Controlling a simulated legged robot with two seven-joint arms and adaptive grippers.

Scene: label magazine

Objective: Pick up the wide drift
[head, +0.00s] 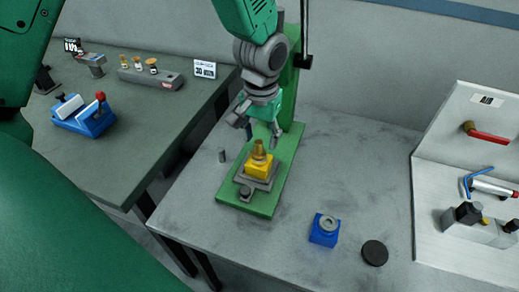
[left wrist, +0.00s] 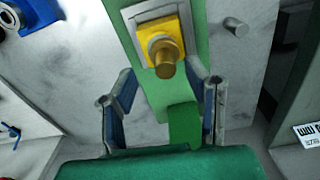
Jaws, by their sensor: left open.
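I cannot tell for sure which piece is the wide drift. The likeliest is a brass-coloured round piece (head: 259,150) standing upright on a yellow block (head: 259,168) on the green press base (head: 235,200). The brass piece also shows in the left wrist view (left wrist: 165,62), between and just beyond my fingertips. My left gripper (head: 257,131) is open and empty, pointing down just above the brass piece, apart from it. A small grey pin (head: 222,155) stands on the table left of the base. My right gripper is not in view.
The green press column (head: 291,80) rises close behind my left gripper. A blue block with a grey ring (head: 325,231) and a black disc (head: 375,253) lie front right. A grey rack with several small knobbed pieces (head: 150,77) stands on the left bench. A white fixture panel (head: 440,160) stands right.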

